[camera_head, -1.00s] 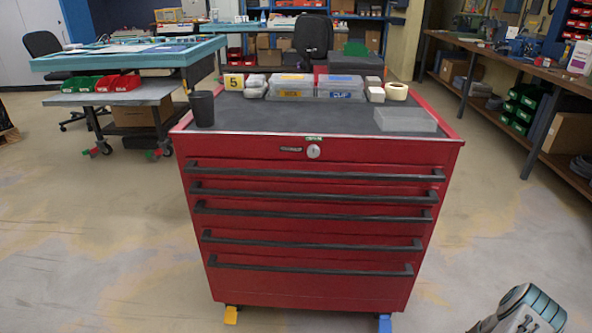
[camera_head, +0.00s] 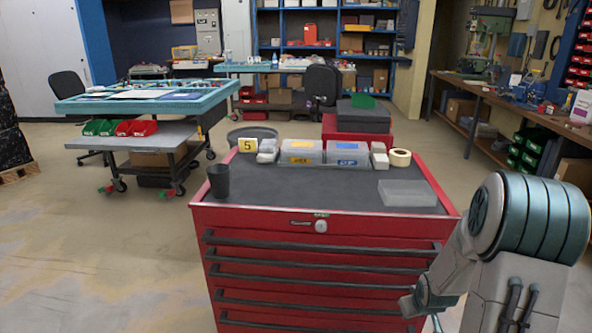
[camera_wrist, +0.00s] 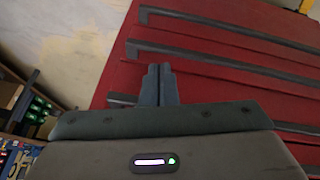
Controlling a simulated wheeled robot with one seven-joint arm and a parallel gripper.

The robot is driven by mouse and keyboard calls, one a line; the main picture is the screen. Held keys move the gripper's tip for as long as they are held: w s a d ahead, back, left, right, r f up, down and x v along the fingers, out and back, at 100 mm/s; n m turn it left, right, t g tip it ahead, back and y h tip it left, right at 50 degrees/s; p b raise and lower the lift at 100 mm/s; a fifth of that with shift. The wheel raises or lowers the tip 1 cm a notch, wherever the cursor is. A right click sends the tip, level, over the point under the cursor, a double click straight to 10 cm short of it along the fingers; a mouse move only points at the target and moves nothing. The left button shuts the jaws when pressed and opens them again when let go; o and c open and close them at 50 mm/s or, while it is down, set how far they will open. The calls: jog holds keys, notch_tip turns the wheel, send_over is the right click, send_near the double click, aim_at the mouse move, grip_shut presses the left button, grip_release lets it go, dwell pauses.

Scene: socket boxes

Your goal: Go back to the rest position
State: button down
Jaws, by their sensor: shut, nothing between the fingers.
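My gripper (camera_wrist: 157,84) is shut and empty in the wrist view. Its two dark fingers lie together in front of the red drawer fronts. In the head view my arm is at the lower right, beside the right front corner of the red tool cabinet (camera_head: 320,228). There the gripper's fingertips are cut off or too small to make out. On the cabinet top stand two clear socket boxes with yellow (camera_head: 301,152) and blue (camera_head: 347,153) labels, side by side at the back. A clear, empty-looking box (camera_head: 407,193) lies at the right front.
A black cup (camera_head: 219,181), a yellow "5" sign (camera_head: 247,145) and a tape roll (camera_head: 400,157) also stand on the cabinet. A teal table (camera_head: 150,101) is at the left. A long workbench (camera_head: 480,92) runs along the right.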

jog(key=s+a+r+m+g+p, duration=0.1)
jog(key=s+a+r+p, duration=0.3)
jog(key=r, duration=0.7)
jog(key=s+a+r+p, duration=0.3)
jog(key=s+a+r, duration=0.25)
jog(key=r, duration=0.55)
jog(key=s+a+r+g+y+p, duration=0.1)
jog(key=s+a+r+p, duration=0.3)
jog(key=s+a+r, duration=0.3)
jog(key=s+r, duration=0.4)
jog(key=s, duration=0.1)
jog(key=shift+s+a+m+p, duration=0.15)
jog(key=shift+s+m+p, duration=0.15)
jog(key=shift+s+m, duration=0.1)
jog(key=shift+w+r, duration=0.1)
